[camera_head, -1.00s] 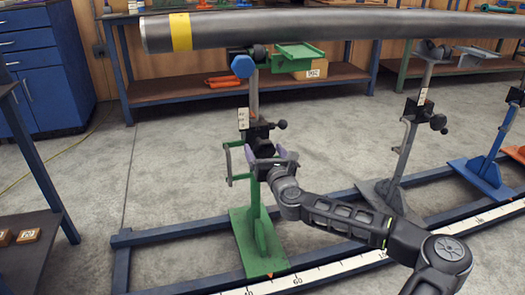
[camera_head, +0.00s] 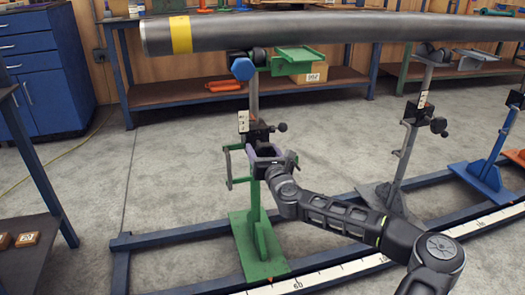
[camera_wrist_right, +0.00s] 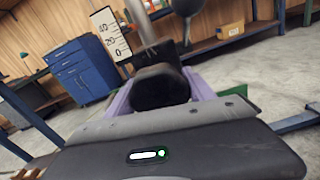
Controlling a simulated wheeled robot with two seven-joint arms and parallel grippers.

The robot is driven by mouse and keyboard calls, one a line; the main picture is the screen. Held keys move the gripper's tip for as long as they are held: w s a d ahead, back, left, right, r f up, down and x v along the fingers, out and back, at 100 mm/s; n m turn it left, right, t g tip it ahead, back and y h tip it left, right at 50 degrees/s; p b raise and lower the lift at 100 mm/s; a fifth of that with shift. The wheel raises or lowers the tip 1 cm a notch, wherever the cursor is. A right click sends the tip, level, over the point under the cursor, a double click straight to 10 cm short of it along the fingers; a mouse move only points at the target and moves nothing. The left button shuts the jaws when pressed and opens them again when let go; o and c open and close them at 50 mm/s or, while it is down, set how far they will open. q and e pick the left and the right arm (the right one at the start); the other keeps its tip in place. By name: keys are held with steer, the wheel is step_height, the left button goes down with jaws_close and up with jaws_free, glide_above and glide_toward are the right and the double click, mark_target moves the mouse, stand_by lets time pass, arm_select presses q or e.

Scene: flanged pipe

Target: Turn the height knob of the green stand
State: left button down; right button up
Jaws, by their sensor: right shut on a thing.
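The green stand (camera_head: 257,240) stands upright on the blue floor rail, with a grey post and a white scale (camera_head: 243,122) above its black clamp block. Its black height knob (camera_wrist_right: 160,88) faces the right wrist camera, between the two purple fingers. My right gripper (camera_head: 264,152) is shut on the knob, with a finger on each side of it. The scale also shows in the wrist view (camera_wrist_right: 110,34), left of the knob. A small black side lever (camera_head: 281,127) sticks out to the right of the block. My left gripper is not in view.
A long grey pipe (camera_head: 320,32) with a yellow band lies above the stands. A grey stand (camera_head: 402,160) and a blue stand (camera_head: 490,165) stand to the right on the rail frame. A blue cabinet (camera_head: 40,75) and a workbench (camera_head: 190,93) are behind. The floor left of the stand is clear.

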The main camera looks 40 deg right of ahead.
steer(key=c, duration=0.4)
steer(key=shift+n, duration=0.4)
steer(key=n+p, duration=0.2)
steer(key=n, duration=0.3)
steer(key=shift+r, duration=0.15)
steer(key=n+p, duration=0.1)
steer(key=n, duration=0.3)
steer(key=shift+n+p, duration=0.3)
steer(key=n+p, duration=0.1)
steer(key=n, duration=0.3)
steer(key=shift+n, duration=0.3)
steer(key=n, duration=0.4)
steer(key=shift+n, duration=0.3)
steer(key=n+b, duration=0.1)
steer(key=n, duration=0.4)
steer(key=shift+n, duration=0.3)
